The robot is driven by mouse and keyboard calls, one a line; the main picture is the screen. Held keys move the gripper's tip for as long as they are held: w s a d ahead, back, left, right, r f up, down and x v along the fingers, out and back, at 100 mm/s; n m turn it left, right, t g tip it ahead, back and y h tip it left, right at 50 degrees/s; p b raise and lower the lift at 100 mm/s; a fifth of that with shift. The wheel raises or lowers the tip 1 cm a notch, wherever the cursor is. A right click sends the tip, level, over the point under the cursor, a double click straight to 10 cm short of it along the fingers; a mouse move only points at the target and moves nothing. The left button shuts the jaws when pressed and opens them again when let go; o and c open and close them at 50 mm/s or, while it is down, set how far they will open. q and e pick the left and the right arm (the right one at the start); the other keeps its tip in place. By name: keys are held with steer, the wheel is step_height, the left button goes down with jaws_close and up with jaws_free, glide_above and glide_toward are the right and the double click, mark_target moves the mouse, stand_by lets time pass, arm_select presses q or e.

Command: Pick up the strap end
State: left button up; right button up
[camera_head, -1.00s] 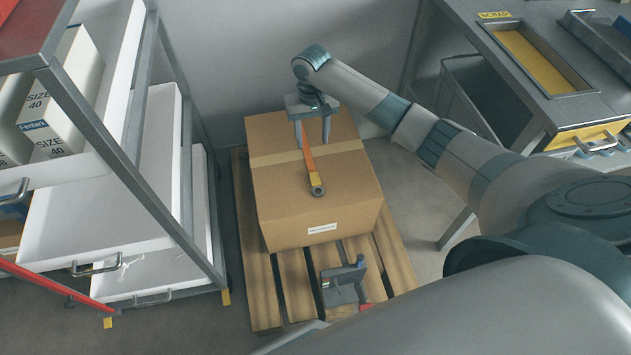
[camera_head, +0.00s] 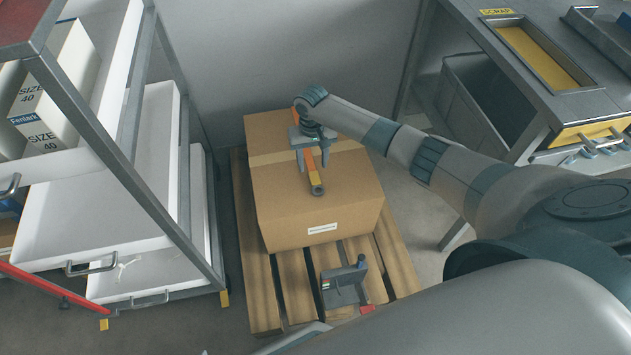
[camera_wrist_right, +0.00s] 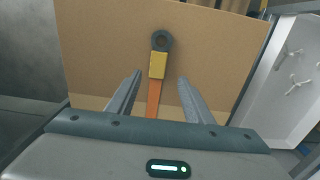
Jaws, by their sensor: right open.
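The strap end shows as an orange strap with a yellow band (camera_head: 314,184) and a dark ring at its tip. It lies over the top of a cardboard box (camera_head: 275,205). In the right wrist view the yellow band (camera_wrist_right: 157,65) and ring stand just beyond the fingertips, with the orange part between the fingers. My right gripper (camera_head: 312,168) is open and empty, over the strap, its fingers to either side. Whether the fingers touch the box cannot be told. Part of the strap is hidden behind the gripper. My left gripper is not in view.
The box stands on a wooden pallet (camera_head: 262,292). A metal shelf rack (camera_head: 160,200) stands left, a bench with a yellow scrap opening (camera_head: 545,58) right. A wall lies behind.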

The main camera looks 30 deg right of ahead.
mark_target(314, 176)
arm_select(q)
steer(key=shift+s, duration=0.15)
arm_select(e)
steer(key=shift+f, duration=0.1)
steer(key=shift+f, duration=0.25)
steer(key=f, duration=0.2)
steer(key=f+b, duration=0.1)
steer(key=f, duration=0.1)
steer(key=shift+s+d, duration=0.2)
steer(key=shift+d, duration=0.05)
steer(key=shift+f, duration=0.25)
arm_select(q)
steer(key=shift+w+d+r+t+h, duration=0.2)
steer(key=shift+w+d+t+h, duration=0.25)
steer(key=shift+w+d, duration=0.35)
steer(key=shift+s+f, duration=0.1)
arm_select(e)
steer(key=c, duration=1.1)
steer(key=shift+c, duration=0.2)
